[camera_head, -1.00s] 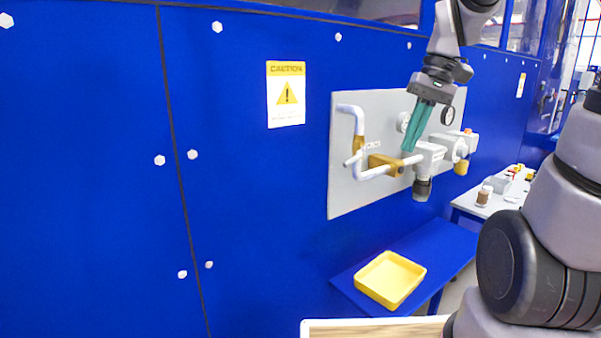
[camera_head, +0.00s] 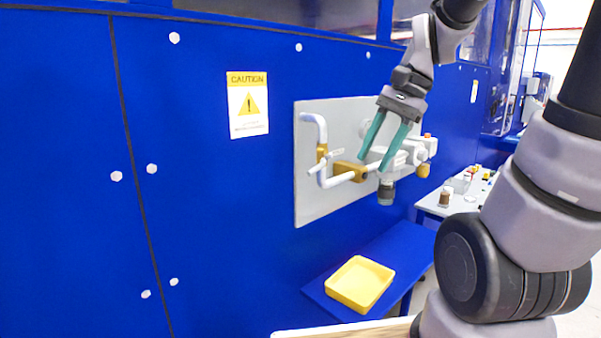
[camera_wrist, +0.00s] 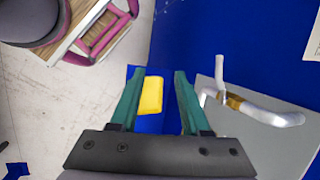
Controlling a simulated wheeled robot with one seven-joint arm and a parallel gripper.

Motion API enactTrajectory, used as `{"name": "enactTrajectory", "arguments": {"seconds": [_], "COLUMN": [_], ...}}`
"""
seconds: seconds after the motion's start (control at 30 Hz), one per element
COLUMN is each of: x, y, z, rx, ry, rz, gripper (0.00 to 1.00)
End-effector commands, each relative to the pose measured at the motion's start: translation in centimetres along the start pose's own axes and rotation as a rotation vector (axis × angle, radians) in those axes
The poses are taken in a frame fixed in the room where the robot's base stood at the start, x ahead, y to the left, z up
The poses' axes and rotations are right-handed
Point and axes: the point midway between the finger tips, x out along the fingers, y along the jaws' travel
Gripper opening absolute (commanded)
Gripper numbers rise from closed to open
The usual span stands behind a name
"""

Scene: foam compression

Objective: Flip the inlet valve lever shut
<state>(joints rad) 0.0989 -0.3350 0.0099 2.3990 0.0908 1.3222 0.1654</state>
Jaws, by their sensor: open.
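The inlet valve lever appears to be the short white handle (camera_head: 320,165) at the brass valve body (camera_head: 322,152) on the white pipe (camera_head: 316,122). It slants up to the right across the pipe. A second brass block (camera_head: 348,171) sits on the lower run of pipe. My gripper (camera_head: 374,163) is open and empty, its green fingers pointing down in front of the panel, right of the lever. In the wrist view my gripper (camera_wrist: 158,71) has nothing between its fingers; the pipe (camera_wrist: 219,72) and brass valve body (camera_wrist: 233,102) lie right of them.
The grey panel (camera_head: 305,200) on the blue wall carries the pipe and a white fitting (camera_head: 412,148). Below, a yellow tray (camera_head: 360,283) stands on a blue shelf (camera_head: 393,250). A side table (camera_head: 428,205) with small items is at right. The space before the lever looks free.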

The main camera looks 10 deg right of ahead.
Motion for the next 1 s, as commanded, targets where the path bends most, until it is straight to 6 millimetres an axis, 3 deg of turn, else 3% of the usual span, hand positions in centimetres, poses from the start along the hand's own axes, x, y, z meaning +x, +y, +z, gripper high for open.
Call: {"name": "enactTrajectory", "arguments": {"seconds": [0.1, 0.33, 0.6, 0.83, 1.0], "x": [2.0, 4.5, 6.3, 7.1, 7.5], "y": [-0.8, -3.4, -6.8, -8.1, -8.6], "z": [-0.3, -1.3, -5.2, -7.5, -6.9], "rx": [0.233, 0.685, 1.146, 1.316, 1.331], "ry": [-0.214, -0.620, -1.048, -1.218, -1.237], "rz": [0.065, 0.191, 0.335, 0.395, 0.404], "gripper": [0.47, 0.47, 0.47, 0.47, 0.47]}}
